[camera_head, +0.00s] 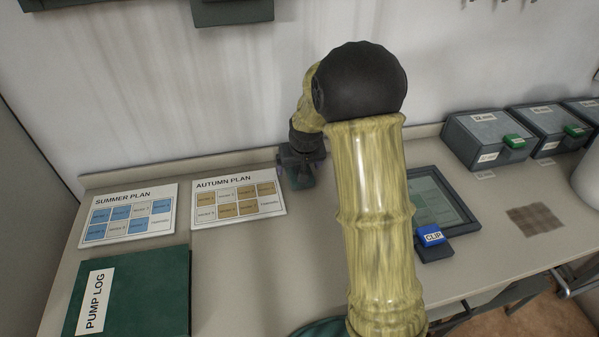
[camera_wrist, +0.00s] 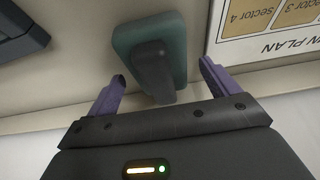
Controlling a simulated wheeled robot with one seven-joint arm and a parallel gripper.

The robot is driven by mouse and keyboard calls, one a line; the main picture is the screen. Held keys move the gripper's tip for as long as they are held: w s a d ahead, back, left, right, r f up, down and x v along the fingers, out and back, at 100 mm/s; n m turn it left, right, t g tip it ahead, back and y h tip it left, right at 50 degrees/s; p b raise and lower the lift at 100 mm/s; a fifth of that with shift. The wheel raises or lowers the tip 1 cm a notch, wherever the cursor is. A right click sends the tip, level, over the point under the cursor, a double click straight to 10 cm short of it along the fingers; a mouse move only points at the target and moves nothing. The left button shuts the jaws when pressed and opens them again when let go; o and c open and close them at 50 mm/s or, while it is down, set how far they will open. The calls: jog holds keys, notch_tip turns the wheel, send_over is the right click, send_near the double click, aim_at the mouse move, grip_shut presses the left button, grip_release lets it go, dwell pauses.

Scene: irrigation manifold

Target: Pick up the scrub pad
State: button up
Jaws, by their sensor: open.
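The scrub pad appears to be the green block with a dark grip on top; in the wrist view the pad (camera_wrist: 124,42) stands on the worktop near the wall. My gripper (camera_wrist: 161,72) is open, with one purple finger on each side of the dark grip; I cannot tell whether either touches it. The rest of the pad is hidden there.
The Autumn Plan card (camera_head: 238,199) lies close left of the pad, with the Summer Plan card (camera_head: 128,215) and green Pump Log (camera_head: 130,295) beyond. Right of my arm are a tablet (camera_head: 462,208), blue clip (camera_head: 431,236), brown checked patch (camera_head: 536,219) and grey boxes (camera_head: 483,138).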

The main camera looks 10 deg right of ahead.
jog(key=shift+w+f, duration=0.25)
jog(key=shift+f, duration=0.15)
jog(key=shift+f, duration=0.25)
dwell(0.6)
jog(key=c, duration=1.2)
jog(key=shift+o, duration=0.2)
notch_tip(320, 180, up, 11)
jog(key=shift+f+p, duration=0.2)
jog(key=shift+p, duration=0.6)
